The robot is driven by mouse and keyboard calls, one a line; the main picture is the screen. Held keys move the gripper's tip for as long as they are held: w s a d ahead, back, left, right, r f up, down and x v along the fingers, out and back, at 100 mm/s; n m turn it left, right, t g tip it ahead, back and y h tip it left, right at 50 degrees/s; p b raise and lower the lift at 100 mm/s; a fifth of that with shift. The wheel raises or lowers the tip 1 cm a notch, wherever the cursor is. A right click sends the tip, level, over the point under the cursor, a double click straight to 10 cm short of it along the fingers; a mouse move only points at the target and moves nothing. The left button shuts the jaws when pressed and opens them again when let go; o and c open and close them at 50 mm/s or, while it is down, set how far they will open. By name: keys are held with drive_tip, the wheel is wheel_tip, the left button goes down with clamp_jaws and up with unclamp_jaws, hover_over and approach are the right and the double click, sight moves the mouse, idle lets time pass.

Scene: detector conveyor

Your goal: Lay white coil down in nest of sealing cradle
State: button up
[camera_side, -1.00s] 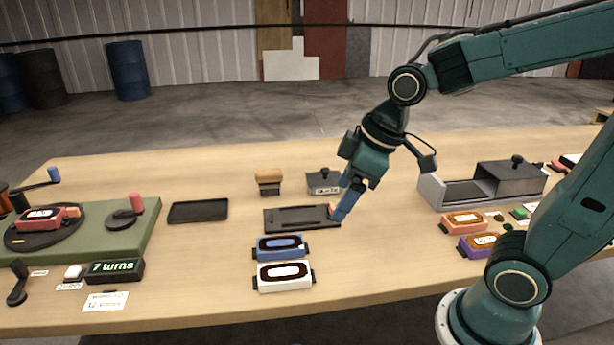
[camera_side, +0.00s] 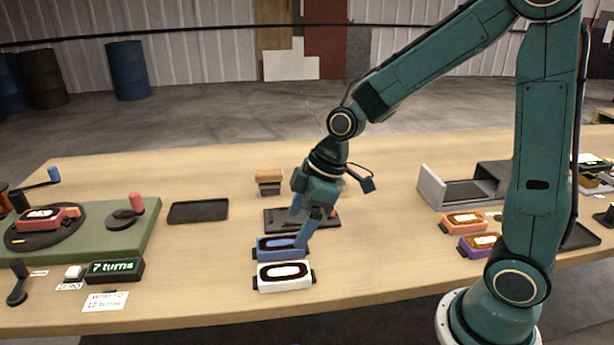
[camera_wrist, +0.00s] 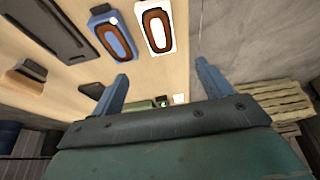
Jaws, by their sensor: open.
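The white coil (camera_side: 286,277) lies flat near the table's front edge, a white frame with a dark winding around a pale middle. It also shows in the wrist view (camera_wrist: 155,18) at the top. My gripper (camera_side: 306,232) is open and empty, above and behind the white coil, over the blue coil (camera_side: 268,249). In the wrist view the blue coil (camera_wrist: 113,41) lies left of the white one. A dark flat plate (camera_side: 280,217) lies behind the blue coil, partly hidden by my gripper. I cannot tell for sure whether it is the sealing cradle.
A wooden-handled block (camera_side: 268,181) stands behind the plate. A black tray (camera_side: 198,211) lies to the left, beside a green winding station (camera_side: 95,235) with a "7 turns" display (camera_side: 114,269). At right are a grey open box (camera_side: 458,188), an orange coil (camera_side: 465,222) and a purple coil (camera_side: 480,246).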

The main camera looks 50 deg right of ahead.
hover_over(275, 273)
drive_tip(key=s+d, duration=0.2)
drive_tip(key=shift+w+a+f, duration=0.1)
drive_tip(key=shift+w+f, duration=0.05)
drive_tip(key=shift+f, duration=1.8)
drive_tip(key=shift+w+a+f, duration=0.1)
drive_tip(key=shift+f, duration=1.85)
drive_tip(key=shift+f, duration=0.1)
drive_tip(key=shift+x, duration=2.45)
drive_tip(key=shift+f, duration=0.3)
drive_tip(key=c, duration=1.3)
drive_tip(key=shift+r, duration=0.2)
